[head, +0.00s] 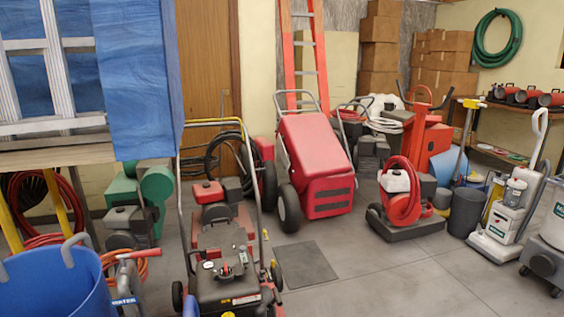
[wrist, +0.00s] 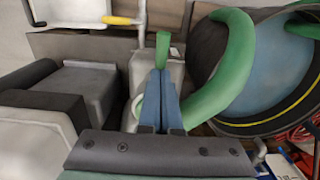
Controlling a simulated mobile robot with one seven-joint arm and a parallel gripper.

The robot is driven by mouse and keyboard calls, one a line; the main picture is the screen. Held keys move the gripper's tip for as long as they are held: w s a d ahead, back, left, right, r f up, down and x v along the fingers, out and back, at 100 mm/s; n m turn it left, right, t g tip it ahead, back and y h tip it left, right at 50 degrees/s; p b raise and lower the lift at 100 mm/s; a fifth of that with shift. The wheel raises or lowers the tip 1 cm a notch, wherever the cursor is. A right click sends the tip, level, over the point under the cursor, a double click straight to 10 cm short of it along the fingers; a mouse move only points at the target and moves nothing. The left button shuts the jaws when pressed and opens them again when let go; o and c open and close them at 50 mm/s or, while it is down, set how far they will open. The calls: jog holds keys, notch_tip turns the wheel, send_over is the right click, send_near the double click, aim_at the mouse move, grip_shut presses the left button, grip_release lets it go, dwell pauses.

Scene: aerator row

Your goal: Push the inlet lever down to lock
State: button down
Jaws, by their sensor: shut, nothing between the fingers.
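My gripper (wrist: 158,75) is shut and empty in the wrist view, its two blue-grey fingers together and pointing away from the camera. A short, upright green tab (wrist: 163,48), which may be the inlet lever, stands right at the fingertips. I cannot tell whether it touches them. It rises in front of a grey metal housing (wrist: 172,70). A green ring (wrist: 138,107) shows just left of the fingers, partly hidden by them. In the head view my gripper is not seen, and no lever can be made out.
A thick green curved tube (wrist: 235,65) and a large dark drum-like rim (wrist: 225,125) are close on the right. Grey machine blocks (wrist: 85,90) crowd the left. A yellow handle (wrist: 117,20) is above. In the head view, a red-and-black engine machine (head: 228,262) stands on open grey floor.

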jog(key=shift+f+b, duration=1.7)
jog(key=shift+f, duration=0.65)
jog(key=r+p, duration=0.3)
jog(key=p, duration=0.1)
jog(key=s+r+p, duration=0.1)
jog(key=r+p, duration=0.3)
jog(key=s+r+p, duration=0.1)
jog(key=r+p, duration=0.3)
jog(key=shift+d+r+p, duration=0.15)
jog(key=shift+d+p, duration=0.15)
jog(key=shift+p, duration=0.05)
